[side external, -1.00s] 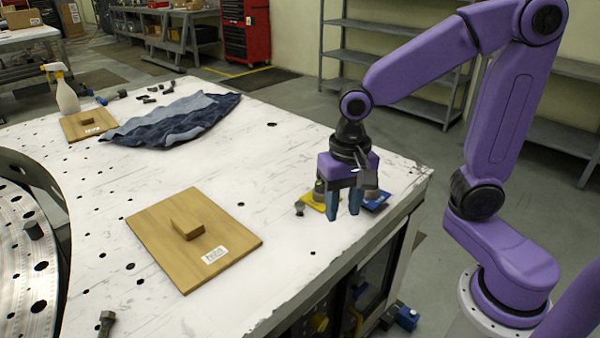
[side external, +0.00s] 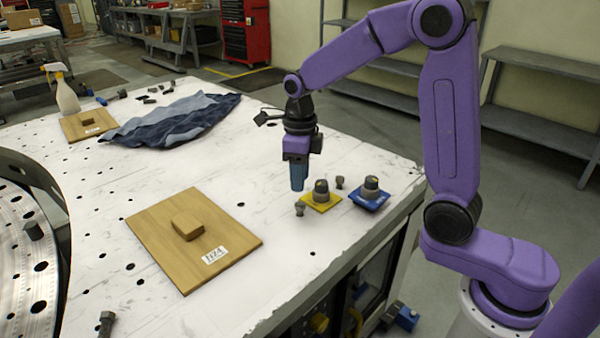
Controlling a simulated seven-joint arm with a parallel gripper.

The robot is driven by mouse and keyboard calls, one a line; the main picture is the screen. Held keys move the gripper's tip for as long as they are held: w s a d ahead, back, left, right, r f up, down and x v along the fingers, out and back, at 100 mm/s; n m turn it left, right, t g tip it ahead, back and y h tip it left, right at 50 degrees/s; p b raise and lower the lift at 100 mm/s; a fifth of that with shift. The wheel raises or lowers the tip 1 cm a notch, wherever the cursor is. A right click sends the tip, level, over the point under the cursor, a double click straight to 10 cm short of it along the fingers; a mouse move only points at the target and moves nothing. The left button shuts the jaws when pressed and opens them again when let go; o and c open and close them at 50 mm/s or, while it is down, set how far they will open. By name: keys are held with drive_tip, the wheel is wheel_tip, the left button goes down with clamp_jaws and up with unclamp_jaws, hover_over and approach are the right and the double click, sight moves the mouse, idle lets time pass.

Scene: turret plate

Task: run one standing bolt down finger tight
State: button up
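The round metal turret plate (side external: 14,275) is at the far left, cut by the picture edge, with several holes. Another dark bolt (side external: 105,323) is on the table at the bottom left edge. Two small bolt-like pieces, one in front (side external: 300,208) and one behind (side external: 339,183), stand near the yellow pad. My gripper (side external: 297,187) points down above the table, left of the yellow pad. Its blue fingers overlap edge-on, so the gap between them is hidden. No held object shows.
A yellow pad (side external: 323,207) and a blue pad (side external: 376,203) each carry a grey knob-like part near the table's right edge. A wooden board (side external: 160,222) with a block lies mid-table. Behind are a blue cloth (side external: 165,125), a smaller board (side external: 75,131) and a spray bottle (side external: 66,97).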

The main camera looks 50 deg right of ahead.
sight(300, 204)
drive_tip(key=shift+w+d+f+m, duration=0.1)
drive_tip(key=shift+d+f+m, duration=0.1)
drive_tip(key=shift+m, duration=0.2)
wheel_tip(300, 204, down, 7)
drive_tip(key=shift+f, duration=0.1)
drive_tip(key=n, duration=0.2)
drive_tip(key=shift+r+n, duration=0.25)
drive_tip(key=shift+n, duration=0.15)
drive_tip(key=n, duration=1.9)
drive_tip(key=shift+n, duration=0.4)
drive_tip(key=n, duration=1.3)
